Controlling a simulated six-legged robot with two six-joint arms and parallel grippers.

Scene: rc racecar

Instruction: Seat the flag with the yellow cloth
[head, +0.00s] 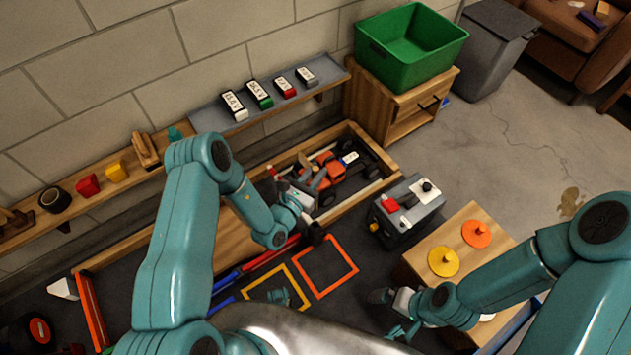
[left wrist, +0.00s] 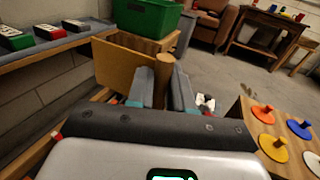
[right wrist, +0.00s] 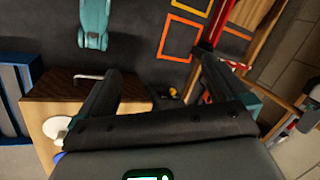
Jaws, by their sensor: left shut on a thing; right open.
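My left gripper (left wrist: 162,84) is shut on a slim wooden pole (left wrist: 166,66). A flat yellow-brown panel beside the pole looks like the yellow cloth (left wrist: 122,68). The pole's foot is hidden behind the gripper. In the head view this gripper (head: 309,190) is over the long wooden bin, close to the orange racecar (head: 328,168); the flag shows there only as a small tan patch. I cannot tell whether it touches the car. My right gripper (right wrist: 162,76) is open and empty, low beside the small wooden table (right wrist: 60,92).
A grey box with red and black knobs (head: 407,212) stands between bin and small table. Yellow (head: 443,262) and orange (head: 477,234) knobbed discs sit on the table. A wall shelf (head: 206,116) runs behind the bin. A green tub (head: 410,50) sits on a cabinet. Orange frame (head: 326,266) marks the floor.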

